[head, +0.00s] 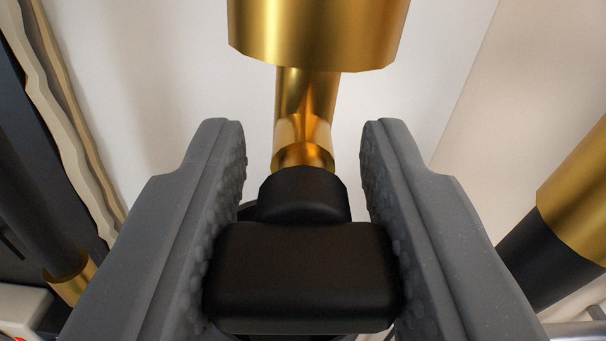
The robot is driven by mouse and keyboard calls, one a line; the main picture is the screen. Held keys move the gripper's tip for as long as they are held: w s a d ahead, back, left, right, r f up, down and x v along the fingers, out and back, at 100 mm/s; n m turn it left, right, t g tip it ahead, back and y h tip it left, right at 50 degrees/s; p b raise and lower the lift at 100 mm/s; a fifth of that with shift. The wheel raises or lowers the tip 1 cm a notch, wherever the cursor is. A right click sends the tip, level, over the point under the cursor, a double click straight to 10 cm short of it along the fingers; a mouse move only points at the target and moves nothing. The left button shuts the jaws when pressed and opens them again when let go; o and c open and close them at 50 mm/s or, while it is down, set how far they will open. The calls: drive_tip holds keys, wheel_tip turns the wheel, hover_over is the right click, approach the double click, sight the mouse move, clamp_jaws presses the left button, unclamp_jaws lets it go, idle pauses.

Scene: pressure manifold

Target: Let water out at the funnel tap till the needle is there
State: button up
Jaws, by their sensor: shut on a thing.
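My gripper (303,150) fills the lower middle of the head view, its two grey padded fingers shut on a black tap handle (303,270). The handle is a wide block with a rounded hub (303,195) above it, and the pads touch it on its left and right sides. A brass stem (304,115) runs up from the hub to a wide brass body (318,30) at the top edge. I cannot tell from this view whether this is the funnel tap. No gauge, needle, funnel or water shows.
A brass and black fitting (570,220) stands at the right edge, close to the right finger. A dark pipe with a brass collar (70,275) is at the left. Wavy beige strips (60,120) run down the upper left. A pale panel (170,60) lies behind.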

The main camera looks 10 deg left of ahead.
drive_tip(key=shift+a+n+p, duration=0.1)
drive_tip(key=shift+n+p, duration=0.25)
drive_tip(key=shift+n, duration=1.35)
drive_tip(key=o, duration=1)
drive_tip(key=shift+p+v, duration=0.3)
drive_tip(key=shift+v, duration=6.6)
